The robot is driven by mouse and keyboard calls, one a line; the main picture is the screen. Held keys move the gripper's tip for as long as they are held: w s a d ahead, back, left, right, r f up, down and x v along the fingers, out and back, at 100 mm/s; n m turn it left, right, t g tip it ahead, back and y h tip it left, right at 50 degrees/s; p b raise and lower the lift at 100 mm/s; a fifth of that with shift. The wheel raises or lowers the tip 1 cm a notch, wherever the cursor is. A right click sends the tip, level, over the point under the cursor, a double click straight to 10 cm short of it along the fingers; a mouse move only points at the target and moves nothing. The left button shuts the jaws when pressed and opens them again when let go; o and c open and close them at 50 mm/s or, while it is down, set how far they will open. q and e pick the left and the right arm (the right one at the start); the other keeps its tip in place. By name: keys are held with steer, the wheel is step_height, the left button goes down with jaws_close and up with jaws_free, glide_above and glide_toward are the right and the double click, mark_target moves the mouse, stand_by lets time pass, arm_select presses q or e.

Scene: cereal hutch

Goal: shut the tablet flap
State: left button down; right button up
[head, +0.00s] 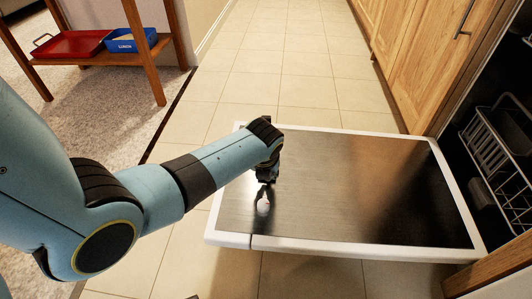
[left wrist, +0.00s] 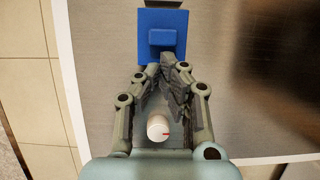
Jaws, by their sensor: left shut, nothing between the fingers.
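The dishwasher door (head: 340,185) lies open and flat, with a dark metallic inner panel and a white rim. My left gripper (head: 266,178) points down over the left part of this panel, its fingers shut and empty. In the left wrist view a blue square piece (left wrist: 146,22) with a raised blue block, seemingly the tablet flap, lies just beyond my fingertips (left wrist: 161,72). I cannot tell whether it is open or whether my fingers touch it. A white round knob (left wrist: 157,126) with a red mark shows between the finger links. In the head view my gripper hides the blue piece.
The dishwasher's dark interior with a grey rack (head: 495,160) is at the right. Wooden cabinets (head: 430,50) stand beyond it. A wooden table (head: 140,50) at the upper left bears a red tray (head: 72,43) and a blue box (head: 130,40). The tiled floor (head: 285,60) beyond the door is clear.

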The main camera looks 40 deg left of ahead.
arm_select(q)
steer(key=w+a, duration=0.1)
steer(key=w, duration=0.1)
steer(key=w+a, duration=0.2)
steer(key=w, duration=0.1)
steer(key=shift+w+a+f+b, duration=0.1)
steer(key=shift+w+a+b, duration=0.15)
steer(key=shift+w+b, duration=0.1)
steer(key=shift+w+a, duration=0.2)
steer(key=shift+w, duration=0.15)
arm_select(e)
steer(key=shift+w+f+t, duration=0.1)
steer(key=shift+f+t, duration=0.3)
steer(key=shift+f, duration=0.1)
steer(key=shift+r, duration=0.1)
